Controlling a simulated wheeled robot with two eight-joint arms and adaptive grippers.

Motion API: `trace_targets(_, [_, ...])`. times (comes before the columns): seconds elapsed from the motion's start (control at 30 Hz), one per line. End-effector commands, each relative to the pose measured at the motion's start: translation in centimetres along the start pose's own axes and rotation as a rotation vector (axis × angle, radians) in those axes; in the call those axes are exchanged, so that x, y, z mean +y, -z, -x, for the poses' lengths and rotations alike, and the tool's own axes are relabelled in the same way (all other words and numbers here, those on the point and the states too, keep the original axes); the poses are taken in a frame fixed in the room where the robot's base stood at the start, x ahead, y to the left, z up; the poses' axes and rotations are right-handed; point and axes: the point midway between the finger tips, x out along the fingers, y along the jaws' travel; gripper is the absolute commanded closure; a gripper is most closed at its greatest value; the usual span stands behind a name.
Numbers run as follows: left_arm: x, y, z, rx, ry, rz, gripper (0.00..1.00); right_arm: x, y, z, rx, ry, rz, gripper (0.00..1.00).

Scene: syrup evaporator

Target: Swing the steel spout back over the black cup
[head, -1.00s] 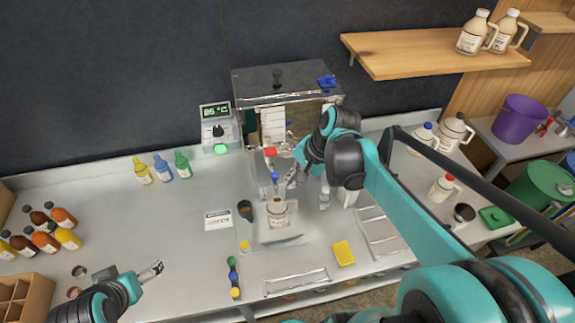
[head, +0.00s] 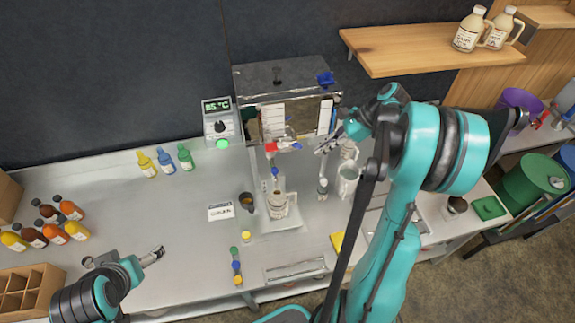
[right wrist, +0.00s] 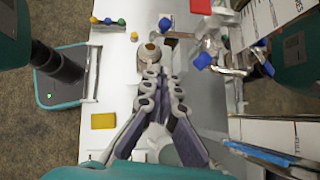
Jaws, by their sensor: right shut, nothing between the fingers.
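The black cup (head: 246,200) stands on the counter left of a white jug (head: 278,205). The steel spout (head: 278,184) is a small pale tube below a blue knob (head: 275,171); it appears to point over the jug, not the cup. In the right wrist view the spout (right wrist: 181,36) runs left toward the jug (right wrist: 150,60).
The steel evaporator (head: 287,88) stands behind, with a red handle (head: 270,147) and another blue knob (head: 297,146) close to my right gripper.

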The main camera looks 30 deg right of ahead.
Motion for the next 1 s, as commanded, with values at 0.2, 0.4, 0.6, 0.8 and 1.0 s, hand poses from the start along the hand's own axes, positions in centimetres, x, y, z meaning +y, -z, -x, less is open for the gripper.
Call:
trace_targets(0.2, [0.0, -0.1, -0.2, 0.000, 0.000, 0.000, 0.13, 0.0, 0.0, -1.1, 0.001, -0.001, 0.002, 1.00])
trace_targets(0.4, [0.0, -0.5, -0.8, 0.000, 0.000, 0.000, 0.13, 0.0, 0.1, -4.9, 0.002, -0.002, 0.004, 1.00])
trace_targets(0.6, [0.0, -1.0, -1.4, 0.000, 0.000, 0.000, 0.13, 0.0, 0.1, -9.2, 0.002, -0.002, 0.004, 1.00])
trace_targets(0.8, [0.0, -1.2, -1.6, 0.000, 0.000, 0.000, 0.13, 0.0, -1.6, -11.8, 0.001, -0.001, 0.005, 1.00])
trace_targets(1.0, [0.0, -1.2, -1.7, 0.000, 0.000, 0.000, 0.13, 0.0, -2.6, -12.9, 0.001, 0.000, 0.003, 1.00])
